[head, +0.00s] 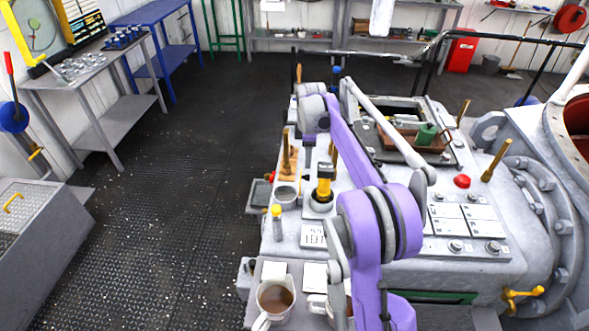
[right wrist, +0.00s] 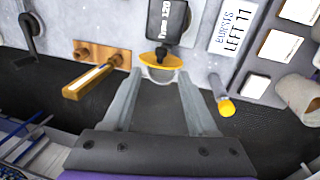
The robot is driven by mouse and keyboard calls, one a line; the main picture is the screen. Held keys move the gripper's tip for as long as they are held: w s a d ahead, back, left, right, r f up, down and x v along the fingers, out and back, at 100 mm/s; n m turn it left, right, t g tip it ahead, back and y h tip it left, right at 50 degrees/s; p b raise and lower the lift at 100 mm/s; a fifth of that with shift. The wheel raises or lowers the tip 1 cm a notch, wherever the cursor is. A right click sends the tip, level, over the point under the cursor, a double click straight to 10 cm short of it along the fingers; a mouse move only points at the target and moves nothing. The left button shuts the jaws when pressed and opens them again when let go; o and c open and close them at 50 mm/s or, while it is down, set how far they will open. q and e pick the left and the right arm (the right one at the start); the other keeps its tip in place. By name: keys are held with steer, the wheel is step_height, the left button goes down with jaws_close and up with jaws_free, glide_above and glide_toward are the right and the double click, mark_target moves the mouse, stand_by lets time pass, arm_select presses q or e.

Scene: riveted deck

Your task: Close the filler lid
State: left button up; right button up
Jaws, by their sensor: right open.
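In the right wrist view this part shows a black face with writing (right wrist: 167,18) and a yellow lower end (right wrist: 165,58), above the grey cup rim (right wrist: 160,73). My right gripper (head: 309,148) points down over the console, partly hidden by my purple arm. Its two fingers are apart and empty (right wrist: 160,88), the tips framing the cup rim in the wrist view. My left gripper is out of view.
A coffee mug (head: 275,297) sits at the near edge. The dark deck (head: 170,210) at left is clear.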

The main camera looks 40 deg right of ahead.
mark_target(307, 176)
steer(key=f, duration=0.6)
steer(key=w+d+f, duration=0.1)
steer(key=f, duration=0.3)
steer(key=shift+r, duration=0.1)
jaws_close()
stand_by(1.1)
